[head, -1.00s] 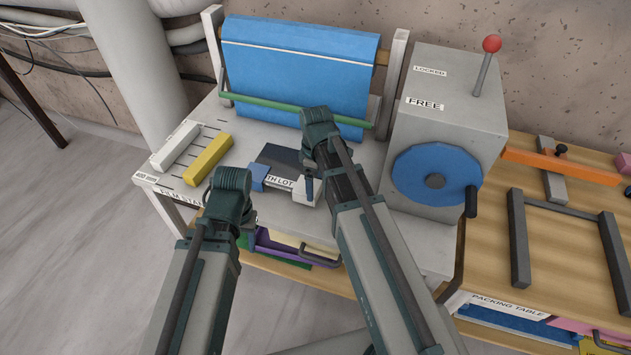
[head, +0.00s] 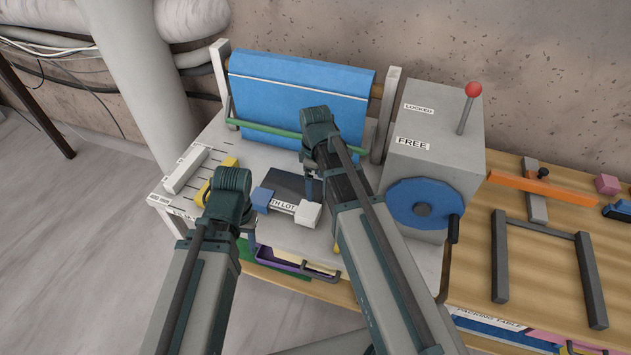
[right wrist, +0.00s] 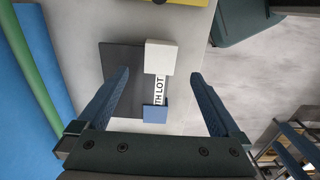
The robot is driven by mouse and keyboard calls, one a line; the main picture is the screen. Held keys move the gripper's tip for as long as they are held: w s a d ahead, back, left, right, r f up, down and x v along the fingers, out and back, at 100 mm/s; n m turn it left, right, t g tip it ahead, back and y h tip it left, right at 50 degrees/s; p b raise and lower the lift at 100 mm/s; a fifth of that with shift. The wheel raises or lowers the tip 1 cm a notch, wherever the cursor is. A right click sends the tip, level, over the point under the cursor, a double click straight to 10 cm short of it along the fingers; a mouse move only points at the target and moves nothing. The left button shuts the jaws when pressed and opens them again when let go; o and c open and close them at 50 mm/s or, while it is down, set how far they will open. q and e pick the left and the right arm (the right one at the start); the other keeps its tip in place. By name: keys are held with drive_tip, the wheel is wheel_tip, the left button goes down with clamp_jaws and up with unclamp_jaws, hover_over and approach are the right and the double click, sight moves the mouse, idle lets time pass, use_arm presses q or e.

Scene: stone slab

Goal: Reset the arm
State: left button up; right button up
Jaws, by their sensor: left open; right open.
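My two arms reach forward over a grey machine table (head: 335,240). My left gripper (head: 240,222) is mostly hidden behind its own wrist, near the table's front left. My right gripper (head: 311,187) points down over the dark plate (head: 292,184) with a "TH LOT" label. In the right wrist view its two fingers (right wrist: 160,105) are wide apart with nothing held. A white block (right wrist: 160,57) and a blue block (right wrist: 155,113) sit at the two ends of the label, below and beyond the fingertips.
A blue film roll (head: 300,85) with a green bar (head: 260,130) stands behind. A crank box (head: 435,140) with a blue wheel (head: 422,203) and red-knobbed lever stands right. White (head: 186,170) and yellow (head: 204,190) bars lie left. The packing table (head: 545,262) holds a grey frame.

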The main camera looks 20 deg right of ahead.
use_arm(q)
drive_tip(key=shift+r+p, duration=0.35)
drive_tip(key=shift+r, duration=0.45)
use_arm(e)
drive_tip(key=shift+r, duration=0.8)
drive_tip(key=shift+f, duration=0.1)
